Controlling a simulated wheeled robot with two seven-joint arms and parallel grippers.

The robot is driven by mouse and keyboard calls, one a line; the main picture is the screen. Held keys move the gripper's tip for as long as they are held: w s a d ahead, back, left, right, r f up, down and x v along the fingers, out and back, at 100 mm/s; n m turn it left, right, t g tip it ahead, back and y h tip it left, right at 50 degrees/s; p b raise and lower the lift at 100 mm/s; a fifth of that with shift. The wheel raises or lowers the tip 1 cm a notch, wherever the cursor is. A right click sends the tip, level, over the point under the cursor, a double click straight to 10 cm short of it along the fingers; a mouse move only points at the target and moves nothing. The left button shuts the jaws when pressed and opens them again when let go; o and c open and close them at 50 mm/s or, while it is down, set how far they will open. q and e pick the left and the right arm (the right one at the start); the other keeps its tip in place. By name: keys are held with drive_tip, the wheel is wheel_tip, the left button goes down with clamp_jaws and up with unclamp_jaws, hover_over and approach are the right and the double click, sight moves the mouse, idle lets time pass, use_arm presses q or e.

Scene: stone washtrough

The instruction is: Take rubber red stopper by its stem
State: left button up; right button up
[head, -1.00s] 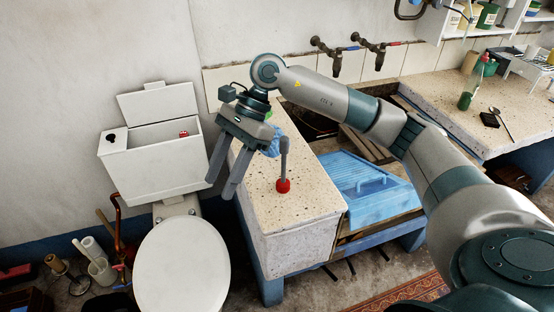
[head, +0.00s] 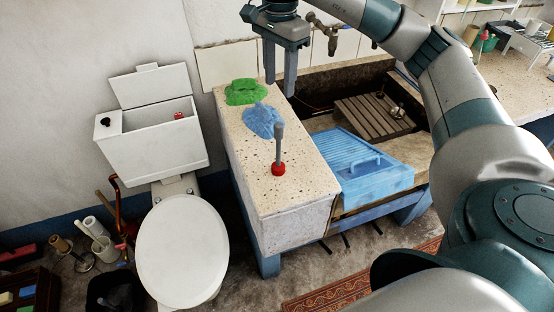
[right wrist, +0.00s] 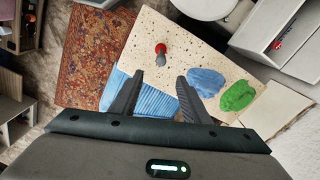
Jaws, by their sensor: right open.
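The red rubber stopper (head: 278,169) stands upright on the speckled stone ledge (head: 305,200), its grey stem (head: 279,143) pointing up. In the right wrist view the stopper (right wrist: 160,47) shows from above, beyond the fingertips and between their lines, with the stem end towards me. My right gripper (head: 280,92) is open and empty. In the head view it hangs above the back of the ledge and the trough edge, higher in the picture than the stopper and apart from it. The right wrist view shows its two spread fingers (right wrist: 160,80). My left gripper is not in view.
A blue cloth (head: 262,120) and a green cloth (head: 245,91) lie on the ledge behind the stopper. A blue ribbed board (head: 365,165) with a handle lies right of the ledge. A toilet (head: 183,250) with an open cistern (head: 150,140) stands left. Taps are on the wall.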

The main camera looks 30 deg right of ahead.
sight(277, 124)
wheel_tip(277, 124, down, 10)
drive_tip(key=p, duration=0.4)
drive_tip(key=shift+f, duration=0.2)
drive_tip(key=shift+f+p, duration=0.3)
drive_tip(key=shift+f, duration=0.3)
drive_tip(key=shift+f+p, duration=0.5)
drive_tip(key=shift+p, duration=0.25)
wheel_tip(277, 124, down, 4)
drive_tip(key=shift+w+a+r+p, duration=0.1)
drive_tip(key=shift+w+r+p, duration=0.1)
drive_tip(key=shift+p, duration=0.95)
drive_tip(key=shift+f, duration=0.3)
drive_tip(key=shift+c, duration=0.7)
clamp_jaws()
